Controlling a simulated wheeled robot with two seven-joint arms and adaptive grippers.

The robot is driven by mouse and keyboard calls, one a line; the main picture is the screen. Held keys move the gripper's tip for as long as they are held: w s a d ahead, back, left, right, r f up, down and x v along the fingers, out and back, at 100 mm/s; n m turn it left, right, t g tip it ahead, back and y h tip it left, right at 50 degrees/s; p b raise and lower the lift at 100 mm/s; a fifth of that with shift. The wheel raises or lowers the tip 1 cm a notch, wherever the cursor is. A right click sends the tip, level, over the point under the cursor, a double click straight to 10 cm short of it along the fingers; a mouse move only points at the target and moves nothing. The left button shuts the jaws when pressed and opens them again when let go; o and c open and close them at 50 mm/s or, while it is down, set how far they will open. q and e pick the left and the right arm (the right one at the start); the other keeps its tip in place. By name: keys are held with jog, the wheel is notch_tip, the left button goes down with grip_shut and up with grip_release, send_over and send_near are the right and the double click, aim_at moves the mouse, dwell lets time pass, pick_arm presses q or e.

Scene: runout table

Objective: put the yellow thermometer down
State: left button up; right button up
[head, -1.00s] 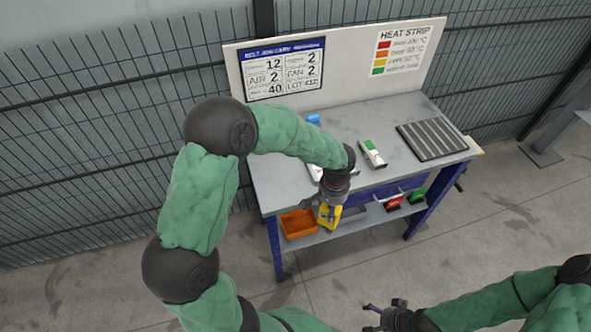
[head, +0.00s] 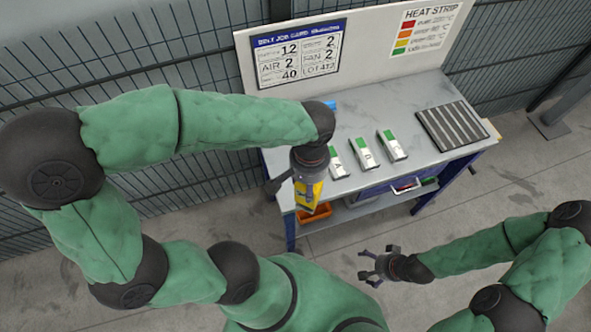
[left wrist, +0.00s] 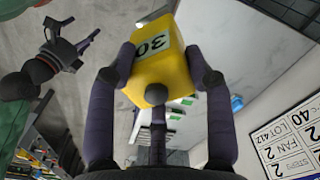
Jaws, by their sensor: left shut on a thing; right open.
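The yellow thermometer (head: 307,194) is shut in my left gripper (head: 306,178). In the head view it hangs at the front left of the table (head: 378,108), in front of the table's edge in the picture. In the left wrist view the yellow thermometer (left wrist: 160,62) sits between both fingers of my left gripper (left wrist: 158,75), with a label reading 30 on it. I cannot tell whether it touches the table. My right gripper (head: 378,267) is open and empty, over the floor in front of the table.
Three white-and-green devices (head: 363,154) stand in a row on the tabletop. A dark ridged rack (head: 453,126) lies at the right. A blue item (head: 331,104) is partly hidden behind my left arm. An orange bin (head: 315,212) is below. The tabletop behind the devices is clear.

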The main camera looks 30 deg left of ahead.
pick_arm(q)
jog(key=w+a+f+b, duration=0.3)
jog(key=w+a+f, duration=0.5)
jog(key=w+f, duration=0.2)
jog(key=shift+w+a+f, duration=0.3)
jog(key=shift+w+f, duration=0.05)
jog(key=shift+f, duration=1.05)
jog(key=shift+f, duration=0.15)
jog(key=o, duration=1)
